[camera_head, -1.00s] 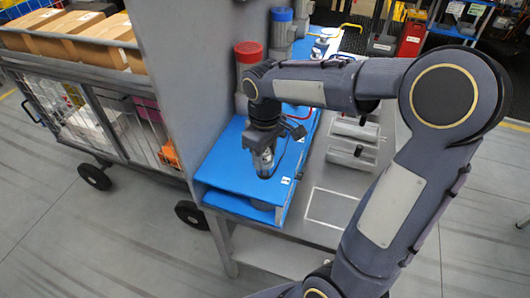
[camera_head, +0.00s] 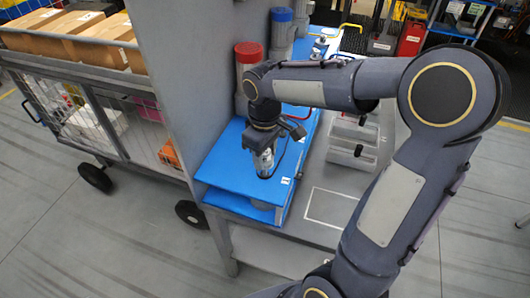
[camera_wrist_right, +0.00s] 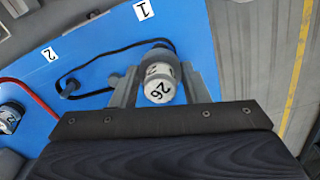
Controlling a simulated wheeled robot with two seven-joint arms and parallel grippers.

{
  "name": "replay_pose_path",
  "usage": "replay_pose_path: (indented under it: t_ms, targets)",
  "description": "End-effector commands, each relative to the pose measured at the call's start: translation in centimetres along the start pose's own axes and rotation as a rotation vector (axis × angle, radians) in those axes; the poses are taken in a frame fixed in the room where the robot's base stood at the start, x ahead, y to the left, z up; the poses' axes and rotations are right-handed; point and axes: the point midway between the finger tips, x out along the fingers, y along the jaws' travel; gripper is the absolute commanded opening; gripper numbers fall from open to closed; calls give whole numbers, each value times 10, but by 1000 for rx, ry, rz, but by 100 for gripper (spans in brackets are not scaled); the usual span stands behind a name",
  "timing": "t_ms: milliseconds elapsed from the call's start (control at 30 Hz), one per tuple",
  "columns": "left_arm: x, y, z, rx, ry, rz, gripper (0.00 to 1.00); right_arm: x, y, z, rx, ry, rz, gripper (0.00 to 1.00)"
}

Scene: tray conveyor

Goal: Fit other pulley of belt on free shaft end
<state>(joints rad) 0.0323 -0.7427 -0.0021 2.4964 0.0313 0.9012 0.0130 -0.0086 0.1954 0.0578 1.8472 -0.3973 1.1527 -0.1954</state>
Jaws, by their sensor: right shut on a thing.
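My right gripper (camera_head: 264,146) is over the blue board (camera_head: 225,178) on the bench. In the right wrist view its two fingers (camera_wrist_right: 160,82) are shut on a grey-white cylindrical pulley (camera_wrist_right: 160,84) marked 26. A black belt (camera_wrist_right: 112,54) loops around the far end of this pulley. My left gripper is not in view.
Labels 1 (camera_wrist_right: 143,10) and 2 (camera_wrist_right: 49,54) mark the board. A red-capped cylinder (camera_head: 249,72) stands behind my right gripper. Grey holders (camera_head: 352,148) sit to the right. A grey panel (camera_head: 185,85) rises at left.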

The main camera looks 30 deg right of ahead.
Motion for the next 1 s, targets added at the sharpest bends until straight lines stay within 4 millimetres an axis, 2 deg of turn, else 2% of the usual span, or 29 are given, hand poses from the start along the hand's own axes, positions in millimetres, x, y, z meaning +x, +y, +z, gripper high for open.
replay_pose_path:
  t_ms: [1000]
  targets:
    - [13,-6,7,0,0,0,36,21,0,0,0,0,0,17]
